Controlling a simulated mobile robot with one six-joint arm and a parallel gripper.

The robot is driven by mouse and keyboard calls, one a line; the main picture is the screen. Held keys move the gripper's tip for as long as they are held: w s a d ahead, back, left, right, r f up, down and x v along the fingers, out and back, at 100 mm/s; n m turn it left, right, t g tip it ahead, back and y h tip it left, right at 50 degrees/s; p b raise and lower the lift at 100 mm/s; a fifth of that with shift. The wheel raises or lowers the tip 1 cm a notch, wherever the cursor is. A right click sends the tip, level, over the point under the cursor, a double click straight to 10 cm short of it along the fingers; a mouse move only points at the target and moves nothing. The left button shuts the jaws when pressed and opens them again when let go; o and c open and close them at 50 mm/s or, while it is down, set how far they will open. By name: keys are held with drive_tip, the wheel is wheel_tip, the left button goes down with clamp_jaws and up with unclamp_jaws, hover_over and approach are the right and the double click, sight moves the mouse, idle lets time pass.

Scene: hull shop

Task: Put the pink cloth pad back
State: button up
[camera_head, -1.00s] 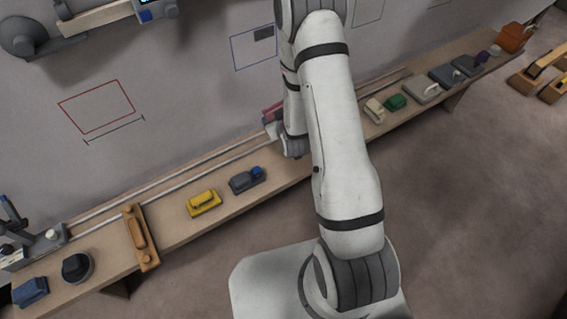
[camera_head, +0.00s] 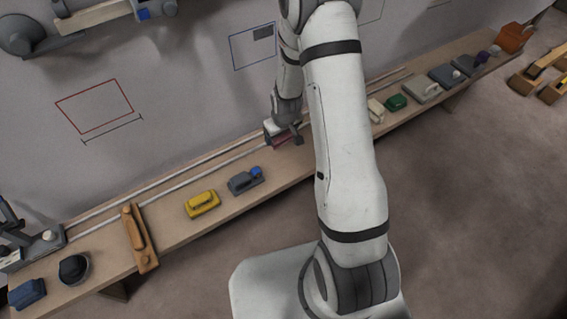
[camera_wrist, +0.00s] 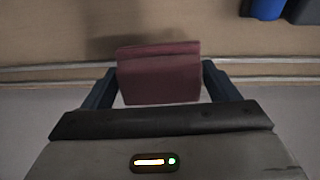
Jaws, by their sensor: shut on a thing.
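The pink cloth pad (camera_wrist: 160,75) is a dull dark-pink folded block, held between the two dark fingers of my gripper (camera_wrist: 159,88) in the wrist view. In the head view my gripper (camera_head: 285,137) is low over the bench, near the two pale rails, with part of the pad (camera_head: 281,141) showing under it. The wrist view shows a shadow beside the pad on the wooden surface. I cannot tell whether the pad touches the bench. My arm hides the bench just right of the gripper.
The long wooden bench (camera_head: 176,243) runs along the wall. Left of my gripper stand a grey block with a blue knob (camera_head: 245,180), a yellow block (camera_head: 202,204) and a brown wooden tool (camera_head: 139,238). A cream block (camera_head: 376,110) and green block (camera_head: 396,102) lie right of my arm.

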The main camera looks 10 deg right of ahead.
sight(285, 163)
drive_tip(key=shift+s+r+g, duration=0.2)
drive_tip(key=shift+s+g, duration=0.4)
drive_tip(key=s+f, duration=0.1)
drive_tip(key=f, duration=0.1)
drive_tip(key=s+f+g, duration=0.1)
drive_tip(key=f, duration=0.2)
drive_tip(key=f+g, duration=0.1)
drive_tip(key=f, duration=0.2)
drive_tip(key=shift+s+f, duration=0.2)
drive_tip(key=shift+s, duration=0.2)
drive_tip(key=shift+b, duration=0.35)
drive_tip(key=o, duration=0.9)
drive_tip(key=shift+c, duration=0.2)
drive_tip(key=shift+r, duration=0.1)
